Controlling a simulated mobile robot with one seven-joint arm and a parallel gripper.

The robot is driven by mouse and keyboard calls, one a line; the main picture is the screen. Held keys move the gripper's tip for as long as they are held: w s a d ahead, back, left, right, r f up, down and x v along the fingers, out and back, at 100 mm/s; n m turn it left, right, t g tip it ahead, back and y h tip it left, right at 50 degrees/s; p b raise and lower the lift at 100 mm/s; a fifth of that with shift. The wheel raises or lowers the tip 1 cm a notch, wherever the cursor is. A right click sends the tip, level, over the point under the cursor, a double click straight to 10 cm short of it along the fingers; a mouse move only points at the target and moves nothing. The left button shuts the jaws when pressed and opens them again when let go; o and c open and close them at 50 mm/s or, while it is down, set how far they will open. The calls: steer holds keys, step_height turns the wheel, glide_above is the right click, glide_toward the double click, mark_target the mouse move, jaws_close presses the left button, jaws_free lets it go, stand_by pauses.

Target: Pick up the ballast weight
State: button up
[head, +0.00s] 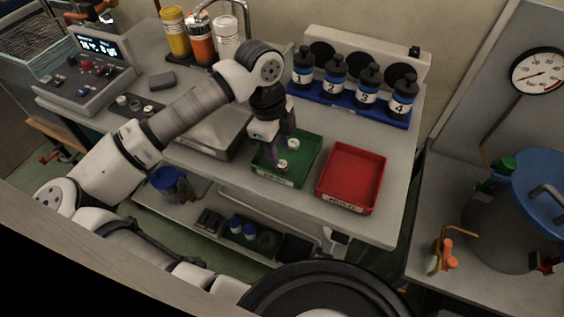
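My gripper (279,150) points down over the green tray (300,172) on the bench. Its dark fingers reach down into the tray area. Two small pale, brassy round pieces show in the tray: one (282,163) is right by the fingertips, the other (293,143) is a little farther back. Either may be the ballast weight; they are too small to tell. I cannot tell whether the fingers touch the nearer piece or how far apart they are. The gripper and wrist hide part of the tray.
An empty red tray (351,178) stands right of the green one. Numbered bottles in a blue rack (347,108) stand behind. A grey flat-topped box (212,133) is on the left, beyond it a control box (87,75). A blue-lidded vessel (519,225) is at far right.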

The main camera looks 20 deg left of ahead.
steer(key=shift+d+f+p, duration=0.2)
steer(key=shift+f+p, duration=0.15)
steer(key=shift+f, duration=0.75)
steer(key=shift+d+f+p, duration=0.15)
steer(key=shift+f+p, duration=0.2)
steer(key=shift+f, duration=0.75)
steer(key=c, duration=0.8)
steer(key=shift+r, duration=0.2)
step_height(320, 180, up, 28)
steer(key=b, duration=0.4)
steer(key=shift+f+b, duration=0.1)
steer(key=shift+b, duration=0.2)
